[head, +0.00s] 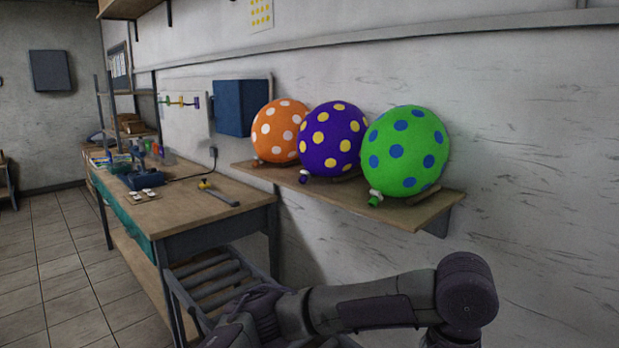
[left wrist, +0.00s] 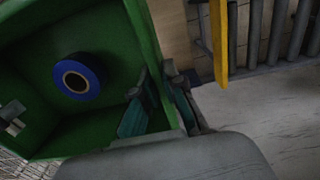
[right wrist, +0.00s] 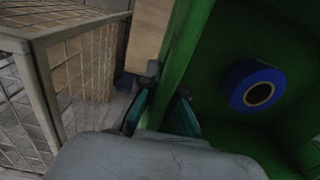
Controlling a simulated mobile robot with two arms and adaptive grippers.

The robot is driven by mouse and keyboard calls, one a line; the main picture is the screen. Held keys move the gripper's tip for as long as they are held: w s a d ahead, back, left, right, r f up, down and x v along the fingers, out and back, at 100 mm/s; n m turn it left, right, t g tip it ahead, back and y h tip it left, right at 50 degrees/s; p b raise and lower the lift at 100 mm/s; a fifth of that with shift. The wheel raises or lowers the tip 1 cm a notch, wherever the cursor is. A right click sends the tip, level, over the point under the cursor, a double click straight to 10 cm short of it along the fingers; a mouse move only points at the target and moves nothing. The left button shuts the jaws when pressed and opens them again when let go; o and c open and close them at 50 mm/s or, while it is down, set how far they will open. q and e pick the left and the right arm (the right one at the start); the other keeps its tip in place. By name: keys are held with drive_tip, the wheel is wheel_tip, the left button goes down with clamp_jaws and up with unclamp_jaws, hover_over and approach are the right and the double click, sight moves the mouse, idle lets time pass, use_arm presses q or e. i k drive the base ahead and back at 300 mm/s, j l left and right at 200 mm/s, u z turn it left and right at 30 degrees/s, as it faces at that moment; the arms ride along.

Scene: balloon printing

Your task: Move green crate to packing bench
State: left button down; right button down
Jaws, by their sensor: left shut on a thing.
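The green crate (left wrist: 148,35) fills the left of the left wrist view, and its wall also shows in the right wrist view (right wrist: 182,50). A blue ring-shaped roll (left wrist: 80,76) lies inside it, also seen in the right wrist view (right wrist: 257,88). My left gripper (left wrist: 158,105) is shut on one crate wall, a finger on each side. My right gripper (right wrist: 162,112) has its fingers on both sides of another part of the crate wall and appears shut on it. The crate is out of sight in the head view. I cannot tell which bench is the packing bench.
A wooden workbench (head: 215,195) with tools stands at the left, a slatted rack (head: 215,280) by its near end. A wall shelf (head: 420,210) holds orange, purple and green spotted balloons. A wire mesh cage (right wrist: 85,80) is close beside my right gripper. Tiled floor (head: 60,260) is clear at left.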

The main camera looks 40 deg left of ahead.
sight(172, 211)
drive_tip(key=k+j, duration=0.15)
drive_tip(key=j, duration=0.25)
drive_tip(key=k+j, duration=0.15)
drive_tip(key=j, duration=0.2)
drive_tip(key=k+j, duration=0.15)
drive_tip(key=j, duration=0.25)
drive_tip(key=k+j, duration=0.1)
drive_tip(key=j, duration=1.2)
drive_tip(key=k+j, duration=0.15)
drive_tip(key=j, duration=2.5)
drive_tip(key=i+j, duration=0.15)
drive_tip(key=j, duration=0.25)
drive_tip(key=i+j, duration=0.1)
drive_tip(key=j, duration=0.3)
drive_tip(key=i+j, duration=0.15)
drive_tip(key=j, duration=0.25)
drive_tip(key=i+j, duration=0.1)
drive_tip(key=j, duration=0.3)
drive_tip(key=i+j, duration=0.15)
drive_tip(key=j, duration=0.25)
drive_tip(key=i+j, duration=0.5)
